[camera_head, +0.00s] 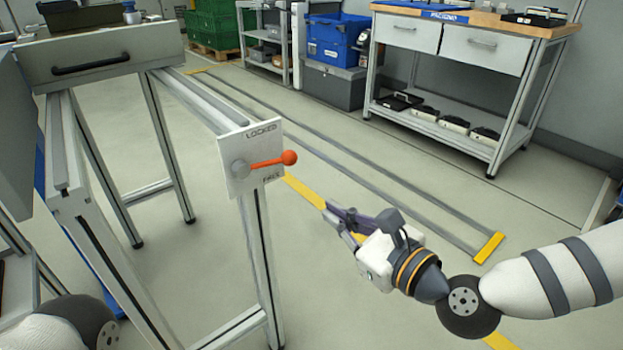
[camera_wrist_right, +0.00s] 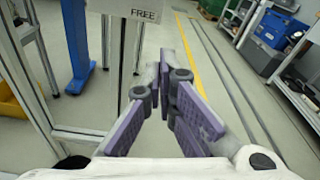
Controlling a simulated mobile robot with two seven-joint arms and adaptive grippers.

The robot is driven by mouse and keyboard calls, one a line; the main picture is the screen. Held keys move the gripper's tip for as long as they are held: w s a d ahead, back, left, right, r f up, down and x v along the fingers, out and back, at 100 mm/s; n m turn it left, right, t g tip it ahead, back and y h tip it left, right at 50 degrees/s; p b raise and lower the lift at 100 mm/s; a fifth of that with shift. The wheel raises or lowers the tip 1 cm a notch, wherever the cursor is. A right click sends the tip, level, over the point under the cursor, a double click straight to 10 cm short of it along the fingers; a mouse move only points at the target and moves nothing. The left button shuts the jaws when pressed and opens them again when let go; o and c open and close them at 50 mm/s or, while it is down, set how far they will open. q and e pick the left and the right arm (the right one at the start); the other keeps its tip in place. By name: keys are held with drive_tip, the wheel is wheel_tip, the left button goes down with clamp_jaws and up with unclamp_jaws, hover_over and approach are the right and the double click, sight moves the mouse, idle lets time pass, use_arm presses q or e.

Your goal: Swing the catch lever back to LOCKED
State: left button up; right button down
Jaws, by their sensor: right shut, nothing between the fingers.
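The catch lever (camera_head: 272,162) is an orange-red arm with a round knob on a white plate (camera_head: 238,186) at the end of the aluminium frame. The plate reads LOCKED at the top and FREE at the bottom. The lever points right, nearly level, between the two words. My right gripper (camera_head: 332,212) is shut and empty, to the lower right of the knob and apart from it. In the right wrist view its purple-padded fingers (camera_wrist_right: 166,72) meet, and the plate's lower edge with FREE (camera_wrist_right: 145,13) shows above; the lever is out of sight. My left gripper is not in view.
The frame's legs (camera_head: 262,260) stand below the plate, with a drawer unit (camera_head: 100,56) behind. A workbench (camera_head: 470,40) and blue bins (camera_head: 335,40) stand at the back. Floor rails and yellow strips (camera_head: 488,248) lie to the right; the floor around my right gripper is clear.

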sight(267, 164)
drive_tip(key=shift+s, duration=0.15)
drive_tip(key=w+a, duration=0.2)
drive_tip(key=w+a+r, duration=0.1)
drive_tip(key=w+a, duration=0.1)
drive_tip(key=w, duration=0.1)
drive_tip(key=w+a, duration=0.2)
drive_tip(key=shift+w+r, duration=0.25)
drive_tip(key=shift+w, duration=0.05)
drive_tip(key=shift+s+r+p, duration=0.25)
drive_tip(key=shift+r+p, duration=0.05)
drive_tip(key=shift+r, duration=0.15)
drive_tip(key=shift+d+r, duration=0.1)
drive_tip(key=shift+r+n, duration=0.2)
drive_tip(key=shift+n, duration=0.2)
